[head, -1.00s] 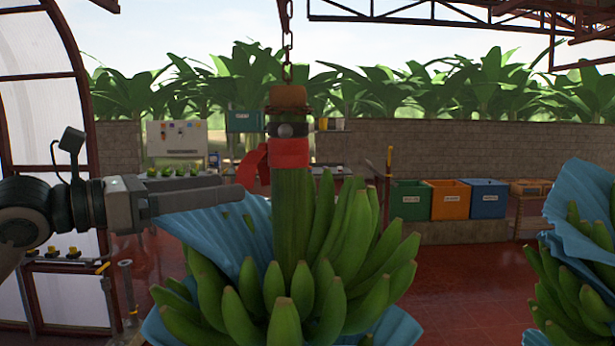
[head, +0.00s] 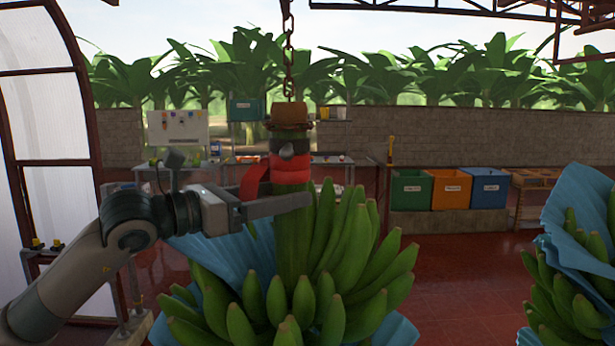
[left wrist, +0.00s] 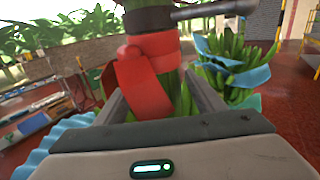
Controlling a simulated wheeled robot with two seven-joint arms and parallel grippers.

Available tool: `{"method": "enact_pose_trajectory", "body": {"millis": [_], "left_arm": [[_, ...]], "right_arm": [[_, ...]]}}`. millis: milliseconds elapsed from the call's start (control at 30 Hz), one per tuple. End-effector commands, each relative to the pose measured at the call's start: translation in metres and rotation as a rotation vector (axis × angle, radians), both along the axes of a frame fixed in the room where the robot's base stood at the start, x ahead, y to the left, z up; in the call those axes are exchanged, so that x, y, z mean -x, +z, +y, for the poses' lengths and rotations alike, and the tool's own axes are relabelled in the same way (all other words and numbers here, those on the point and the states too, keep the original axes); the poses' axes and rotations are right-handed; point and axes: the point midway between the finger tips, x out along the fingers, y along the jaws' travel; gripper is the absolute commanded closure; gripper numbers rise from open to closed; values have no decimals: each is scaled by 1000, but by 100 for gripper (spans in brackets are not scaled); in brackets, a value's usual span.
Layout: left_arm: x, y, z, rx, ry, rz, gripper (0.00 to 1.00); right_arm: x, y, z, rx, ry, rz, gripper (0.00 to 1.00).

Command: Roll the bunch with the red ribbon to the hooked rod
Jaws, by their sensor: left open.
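The bunch with the red ribbon hangs on a chain, with green bananas (head: 345,255) below and a thick green stem (head: 293,225) above. The red ribbon (head: 290,170) wraps the stem under a dark band (head: 290,150), its tail hanging to the left. My left gripper (head: 290,203) is open just below the ribbon, one finger crossing in front of the stem. In the left wrist view the ribbon (left wrist: 160,48) and stem show between the fingers (left wrist: 160,97). I cannot tell whether they touch. No hooked rod is clearly identifiable. My right gripper is out of view.
Another bunch (head: 570,285) in a blue cover hangs at right. Blue sheeting (head: 220,255) surrounds the near bunch. Green (head: 411,190), orange (head: 451,190) and blue (head: 490,190) bins stand by the back wall. A yellow-topped post (head: 390,155) stands left of them. Red floor lies between.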

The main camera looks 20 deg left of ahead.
Motion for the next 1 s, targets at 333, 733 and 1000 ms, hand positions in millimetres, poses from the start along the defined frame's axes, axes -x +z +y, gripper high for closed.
{"method": "enact_pose_trajectory", "body": {"millis": [333,733,1000], "left_arm": [[-38,3,-33,1,-2,0,37],[-46,0,-39,-1,0,-1,37],[-45,0,-38,-1,0,-1,82]], "right_arm": [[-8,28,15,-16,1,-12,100],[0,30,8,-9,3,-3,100],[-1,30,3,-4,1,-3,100]]}}
